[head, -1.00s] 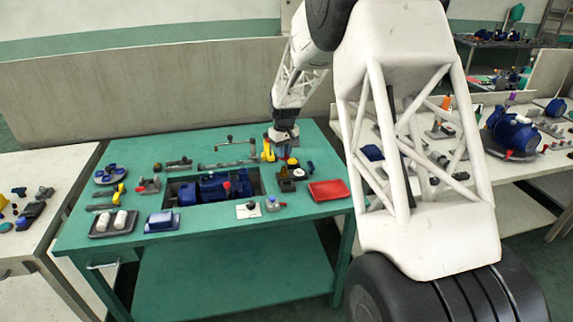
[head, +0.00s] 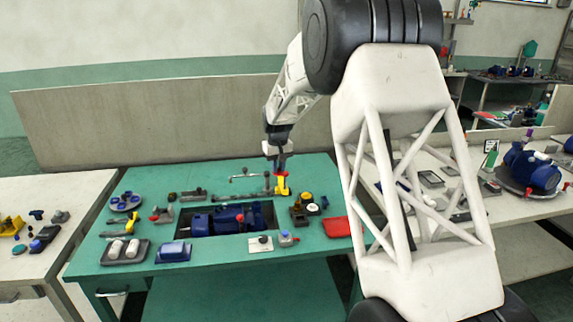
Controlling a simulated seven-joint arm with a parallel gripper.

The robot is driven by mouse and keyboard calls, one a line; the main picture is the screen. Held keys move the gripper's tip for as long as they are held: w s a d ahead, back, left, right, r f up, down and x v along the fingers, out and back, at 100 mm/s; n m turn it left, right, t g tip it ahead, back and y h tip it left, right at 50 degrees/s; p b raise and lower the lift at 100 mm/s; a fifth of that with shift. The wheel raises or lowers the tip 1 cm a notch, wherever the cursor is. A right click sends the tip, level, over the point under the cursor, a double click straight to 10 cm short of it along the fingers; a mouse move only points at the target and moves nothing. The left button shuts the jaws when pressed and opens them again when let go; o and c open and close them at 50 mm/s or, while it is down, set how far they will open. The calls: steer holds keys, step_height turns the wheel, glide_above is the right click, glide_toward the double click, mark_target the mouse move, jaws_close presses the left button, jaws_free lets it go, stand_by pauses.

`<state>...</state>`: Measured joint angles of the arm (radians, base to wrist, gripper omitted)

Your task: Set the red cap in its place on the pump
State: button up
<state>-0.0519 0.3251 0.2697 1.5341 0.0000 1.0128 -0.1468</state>
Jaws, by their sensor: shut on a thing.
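My gripper (head: 278,163) is above the back of the green table, shut on a small red piece (head: 281,171), which looks like the red cap. It is partly hidden by the fingers. In the picture the piece is just above a yellow upright tool (head: 282,187); I cannot tell whether they touch. The blue pump (head: 212,223) lies in a dark recess in the table, left of and nearer than my gripper. A red part (head: 240,217) shows on the pump. The exact seat for the cap is too small to make out.
Dark blocks with a yellow knob (head: 306,197) and a red tray (head: 336,227) are on the right. A grey bar with a handle (head: 249,178) is behind the pump. A white plate (head: 260,244), a blue box (head: 173,252) and a tray with white pieces (head: 125,251) line the front.

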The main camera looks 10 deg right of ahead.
mark_target(256, 204)
steer(key=w+a+f+n, duration=0.1)
steer(key=a+f, duration=0.1)
steer(key=f, duration=0.1)
steer(key=w+a+f+n, duration=0.1)
steer(key=w+a+f, duration=0.1)
steer(key=a+f, duration=0.1)
steer(key=w+a+f+n, duration=0.1)
steer(key=a+f, duration=0.2)
steer(key=f, duration=0.1)
steer(key=shift+w+a+n, duration=0.2)
steer(key=shift+w+n, duration=0.2)
steer(key=shift+f, duration=0.25)
steer(key=shift+o, duration=0.2)
steer(key=shift+f, duration=2.2)
steer(key=shift+f, duration=0.2)
stand_by(0.3)
steer(key=o, duration=0.9)
steer(key=shift+c, duration=0.2)
steer(key=shift+r, duration=0.15)
steer(key=shift+r, duration=2.85)
